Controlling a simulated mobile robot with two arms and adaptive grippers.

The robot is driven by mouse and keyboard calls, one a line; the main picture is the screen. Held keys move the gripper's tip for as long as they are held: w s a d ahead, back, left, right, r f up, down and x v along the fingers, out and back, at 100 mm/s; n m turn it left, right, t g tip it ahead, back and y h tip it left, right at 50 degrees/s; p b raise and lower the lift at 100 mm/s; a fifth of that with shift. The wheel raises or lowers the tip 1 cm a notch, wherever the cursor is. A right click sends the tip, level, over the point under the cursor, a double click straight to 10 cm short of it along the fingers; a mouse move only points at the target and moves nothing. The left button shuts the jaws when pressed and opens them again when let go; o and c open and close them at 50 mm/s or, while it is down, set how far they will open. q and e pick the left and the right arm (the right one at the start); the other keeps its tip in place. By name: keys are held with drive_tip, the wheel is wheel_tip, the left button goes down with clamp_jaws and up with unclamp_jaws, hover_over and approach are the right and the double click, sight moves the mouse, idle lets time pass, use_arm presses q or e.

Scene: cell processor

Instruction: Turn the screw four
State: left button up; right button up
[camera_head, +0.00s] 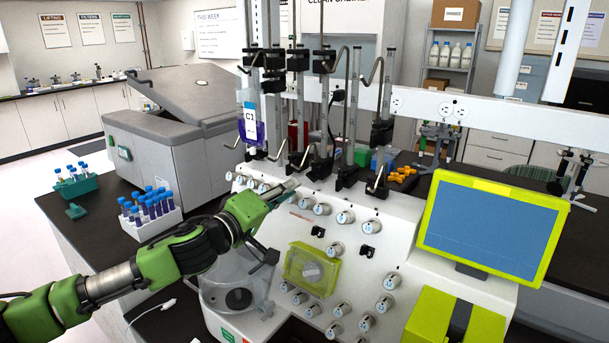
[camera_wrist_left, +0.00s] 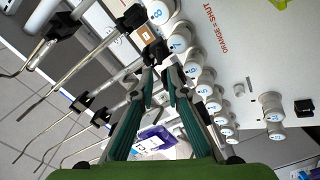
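A row of white round screw knobs runs along the top of the machine's white panel. In the head view, a knob beside my left gripper (camera_head: 291,185) shows to its right (camera_head: 305,203), and several show to its left (camera_head: 252,184). The numbers are too small to read there. In the left wrist view, the knobs carry blue numbers, with 8 (camera_wrist_left: 160,12) and 7 (camera_wrist_left: 180,40) nearest; which is knob four is unclear. My left gripper (camera_wrist_left: 161,80) has a narrow gap between its fingers, with nothing visibly held. My right gripper is not in view.
Metal hooks and black clamps (camera_head: 347,177) hang on poles just above the knobs. A purple bag (camera_head: 250,127) hangs left of them. A yellow-framed screen (camera_head: 492,225) stands at right. Tube racks (camera_head: 152,224) sit on the black bench at left.

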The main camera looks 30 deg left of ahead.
sight(310, 176)
use_arm(q)
drive_tip(key=w+p, duration=0.1)
drive_tip(key=w, duration=0.2)
drive_tip(key=w+p, duration=0.1)
drive_tip(key=w, duration=0.1)
drive_tip(key=shift+d+r+p, duration=0.15)
drive_tip(key=shift+d+p, duration=0.15)
drive_tip(key=shift+d, duration=0.1)
drive_tip(key=shift+w+d+f, duration=0.15)
drive_tip(key=shift+w+f, duration=0.05)
drive_tip(key=shift+w, duration=0.55)
clamp_jaws()
drive_tip(key=shift+m+p, duration=0.3)
drive_tip(key=m+p, duration=0.1)
drive_tip(key=m, duration=0.4)
drive_tip(key=shift+r+m, duration=0.1)
drive_tip(key=shift+m, duration=0.2)
drive_tip(key=m+p, duration=0.1)
drive_tip(key=m, duration=0.4)
drive_tip(key=shift+d+m, duration=0.1)
drive_tip(key=shift+m, duration=0.2)
